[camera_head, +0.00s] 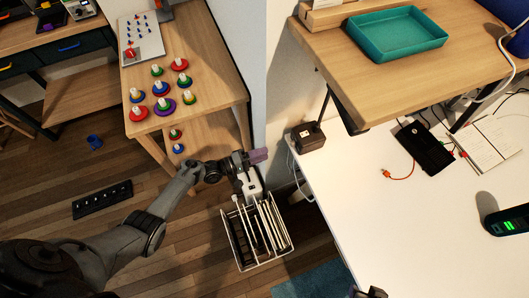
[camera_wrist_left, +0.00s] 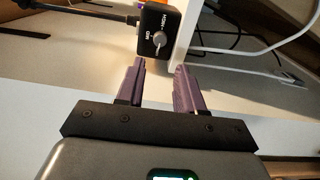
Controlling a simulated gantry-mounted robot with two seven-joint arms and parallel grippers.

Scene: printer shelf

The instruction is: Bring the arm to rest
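My left arm comes in from the left in the head view. Its gripper (camera_head: 258,156) with purple fingers points right, above a white wire rack and near the table edge. In the left wrist view the two purple fingers of the left gripper (camera_wrist_left: 160,75) stand apart with nothing between them. A black box with a knob (camera_wrist_left: 158,30) is just beyond the fingertips; no contact shows. A small dark part at the bottom edge of the head view may be my right gripper (camera_head: 370,292); its fingers cannot be made out.
The wire rack (camera_head: 279,257) holds several upright flat items. A wooden table (camera_head: 215,85) bears several colored ring stacks. A white table (camera_head: 370,190) on the right holds a small black box (camera_head: 308,137). A teal tray (camera_head: 398,40) sits on a wooden shelf. A power strip (camera_head: 102,200) lies on the floor.

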